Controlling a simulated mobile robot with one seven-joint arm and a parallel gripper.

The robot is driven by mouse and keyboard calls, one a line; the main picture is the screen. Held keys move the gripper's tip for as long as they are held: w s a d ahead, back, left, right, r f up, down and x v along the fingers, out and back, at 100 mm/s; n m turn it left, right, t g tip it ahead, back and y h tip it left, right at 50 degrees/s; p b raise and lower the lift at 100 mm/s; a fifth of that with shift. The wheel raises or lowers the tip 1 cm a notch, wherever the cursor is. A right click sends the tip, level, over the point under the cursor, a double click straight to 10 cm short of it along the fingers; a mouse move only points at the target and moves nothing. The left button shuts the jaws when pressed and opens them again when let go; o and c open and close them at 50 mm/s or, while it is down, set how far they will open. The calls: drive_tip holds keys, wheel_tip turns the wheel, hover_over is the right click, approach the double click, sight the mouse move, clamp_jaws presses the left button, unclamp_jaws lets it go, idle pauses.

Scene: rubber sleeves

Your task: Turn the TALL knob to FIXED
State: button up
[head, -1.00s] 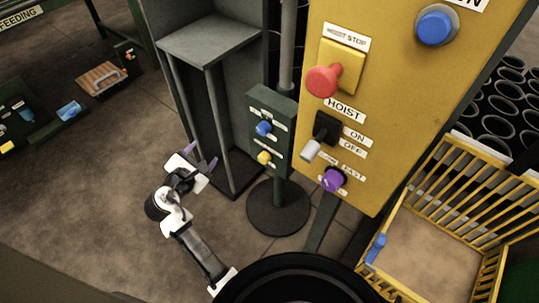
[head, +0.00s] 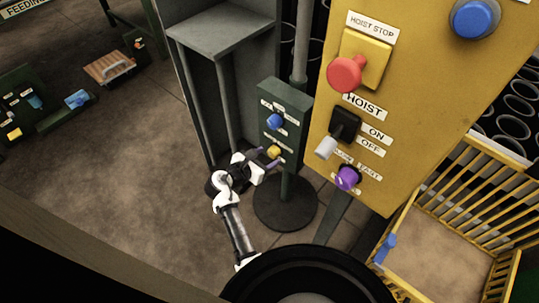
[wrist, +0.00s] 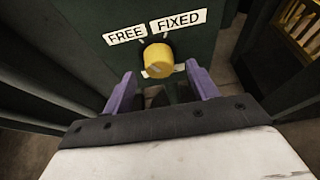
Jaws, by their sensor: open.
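A yellow knob (wrist: 158,61) sits on a dark green panel, with a FREE label (wrist: 126,35) at its upper left and a FIXED label (wrist: 178,22) at its upper right. A small label below the knob is mostly hidden and cannot be read. I cannot tell which label the knob points to. My gripper (wrist: 162,90) is open and empty; its purple fingers stand left and right, short of the knob. In the head view the yellow knob (head: 274,152) is low on the green box, with my gripper (head: 267,160) close to it at lower left.
A blue knob (head: 274,121) is above the yellow one on the green box (head: 296,100). The yellow hoist panel (head: 420,90) stands close on the right with a red button (head: 345,73) and purple knob (head: 348,178). A grey cabinet (head: 215,35) stands behind left.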

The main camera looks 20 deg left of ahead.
drive_tip(key=shift+x, duration=1.2)
drive_tip(key=c, duration=1)
drive_tip(key=shift+s+d+f+m+t+y+b, duration=0.1)
drive_tip(key=shift+m+t+y+b, duration=0.6)
drive_tip(key=shift+m, duration=0.7)
drive_tip(key=shift+w+d+f+m+t+y+b, duration=0.1)
drive_tip(key=shift+m+t+y+b, duration=0.25)
drive_tip(key=shift+m+y+b, duration=0.8)
drive_tip(key=shift+s+f+m+t+y+b, duration=0.1)
drive_tip(key=shift+m+t+y+b, duration=0.4)
drive_tip(key=shift+m, duration=1.15)
drive_tip(key=shift+r, duration=0.15)
